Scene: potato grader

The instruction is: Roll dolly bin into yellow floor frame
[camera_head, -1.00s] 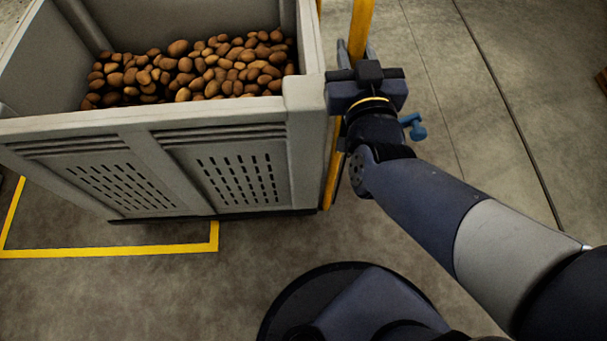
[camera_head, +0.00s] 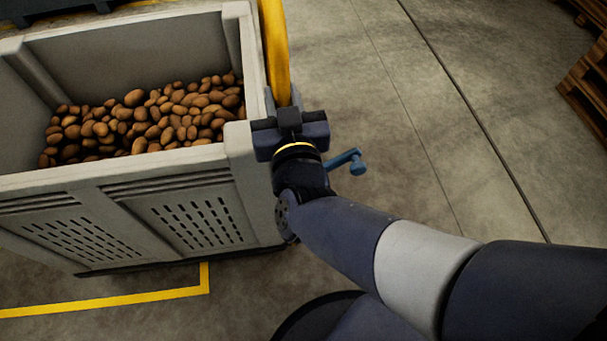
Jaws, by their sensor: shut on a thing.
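The dolly bin (camera_head: 130,184) is a large grey slatted crate, part full of brown potatoes (camera_head: 150,120), at the left of the view. A yellow upright handle (camera_head: 276,55) stands at its right side. My gripper (camera_head: 287,120) is at the bin's right near corner, shut on the yellow handle; the fingertips are mostly hidden by the gripper body. The yellow floor frame (camera_head: 110,303) shows as a line and a corner on the floor in front of and below the bin. The bin hides the rest of the frame, and its wheels are not visible.
Wooden pallets (camera_head: 588,85) stand at the right edge. A dark object (camera_head: 50,8) with a yellow line beside it is at the top left. The concrete floor (camera_head: 430,140) to the right is clear, with a dark seam across it.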

